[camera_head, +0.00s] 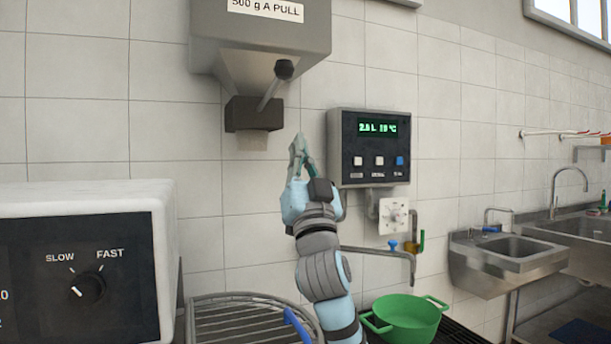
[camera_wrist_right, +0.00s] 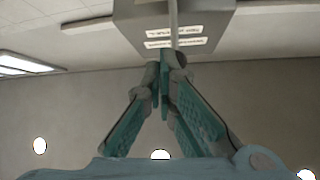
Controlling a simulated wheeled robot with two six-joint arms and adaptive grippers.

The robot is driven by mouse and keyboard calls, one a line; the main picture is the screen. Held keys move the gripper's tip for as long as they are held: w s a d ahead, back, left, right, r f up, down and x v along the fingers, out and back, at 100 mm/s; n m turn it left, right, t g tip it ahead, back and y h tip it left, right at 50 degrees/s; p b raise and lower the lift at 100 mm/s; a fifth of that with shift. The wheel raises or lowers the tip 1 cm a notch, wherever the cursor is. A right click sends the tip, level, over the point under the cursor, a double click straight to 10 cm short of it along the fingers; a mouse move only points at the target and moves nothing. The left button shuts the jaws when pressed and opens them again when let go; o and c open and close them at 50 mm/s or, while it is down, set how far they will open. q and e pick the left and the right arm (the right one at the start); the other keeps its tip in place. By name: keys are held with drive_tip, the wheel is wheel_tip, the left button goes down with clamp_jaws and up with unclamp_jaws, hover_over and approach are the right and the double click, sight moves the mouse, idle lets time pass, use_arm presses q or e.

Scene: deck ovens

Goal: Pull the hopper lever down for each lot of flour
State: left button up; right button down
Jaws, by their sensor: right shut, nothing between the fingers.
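The grey flour hopper (camera_head: 250,35) hangs on the tiled wall at the top of the head view, with a label reading "500 g A PULL". Its lever (camera_head: 271,92) has a dark round knob (camera_head: 284,69) and slants up to the right from the dark outlet (camera_head: 255,114). My right gripper (camera_head: 299,145) points up, below and right of the lever, apart from the knob. In the right wrist view its fingers (camera_wrist_right: 166,62) meet at the tips with nothing between them, with the hopper (camera_wrist_right: 130,15) beyond. My left gripper is not in view.
A mixer with a SLOW/FAST dial (camera_head: 88,288) stands at left, beside a wire guard (camera_head: 240,318). A water meter panel (camera_head: 370,150) is on the wall right of my gripper, above a tap pipe (camera_head: 380,252). A green pot (camera_head: 408,318) and sinks (camera_head: 512,250) are at right.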

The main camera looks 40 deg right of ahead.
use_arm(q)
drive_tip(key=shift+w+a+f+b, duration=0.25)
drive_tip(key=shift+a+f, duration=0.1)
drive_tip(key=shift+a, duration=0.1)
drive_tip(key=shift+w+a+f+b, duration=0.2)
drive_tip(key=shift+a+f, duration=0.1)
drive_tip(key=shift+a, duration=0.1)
use_arm(e)
drive_tip(key=v, duration=0.4)
drive_tip(key=shift+w+d+f, duration=0.1)
drive_tip(key=shift+w+f, duration=0.1)
drive_tip(key=shift+w, duration=0.1)
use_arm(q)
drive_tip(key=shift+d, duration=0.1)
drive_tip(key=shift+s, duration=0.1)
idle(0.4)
